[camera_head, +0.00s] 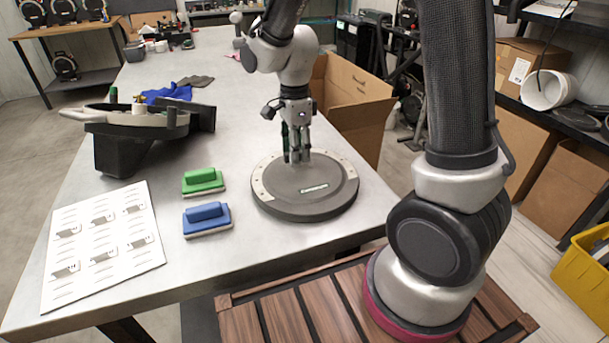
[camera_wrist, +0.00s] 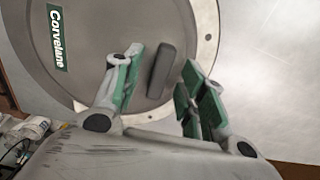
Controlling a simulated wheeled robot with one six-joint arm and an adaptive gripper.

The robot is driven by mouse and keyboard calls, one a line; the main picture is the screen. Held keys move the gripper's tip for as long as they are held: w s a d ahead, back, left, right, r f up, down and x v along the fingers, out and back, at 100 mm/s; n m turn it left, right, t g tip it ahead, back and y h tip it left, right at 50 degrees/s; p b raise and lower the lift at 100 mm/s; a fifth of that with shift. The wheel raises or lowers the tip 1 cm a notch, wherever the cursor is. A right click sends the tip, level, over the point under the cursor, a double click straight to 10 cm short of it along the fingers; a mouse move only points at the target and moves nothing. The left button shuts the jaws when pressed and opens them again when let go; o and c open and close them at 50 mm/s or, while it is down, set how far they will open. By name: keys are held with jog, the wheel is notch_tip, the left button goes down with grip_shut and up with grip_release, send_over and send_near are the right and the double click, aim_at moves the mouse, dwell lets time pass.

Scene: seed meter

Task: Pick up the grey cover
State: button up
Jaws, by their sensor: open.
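The grey cover (camera_head: 325,195) is a round, flat disc lying on the table near its right front edge, with a pale strip along part of its rim and a small label. In the wrist view the cover (camera_wrist: 95,25) shows a green "Corvelane" label and a raised dark grey handle (camera_wrist: 161,70). My gripper (camera_head: 297,155) points down over the far left part of the cover. In the wrist view my gripper (camera_wrist: 160,75) is open, its green-padded fingers on either side of the handle with gaps showing. Whether the fingertips touch the cover is unclear.
A green block (camera_head: 203,181) and a blue block (camera_head: 207,219) with handles lie left of the cover. An open cardboard box (camera_head: 350,100) stands beyond the table's right edge.

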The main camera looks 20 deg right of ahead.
jog(key=shift+f, duration=0.25)
grip_shut()
jog(key=shift+r, duration=0.1)
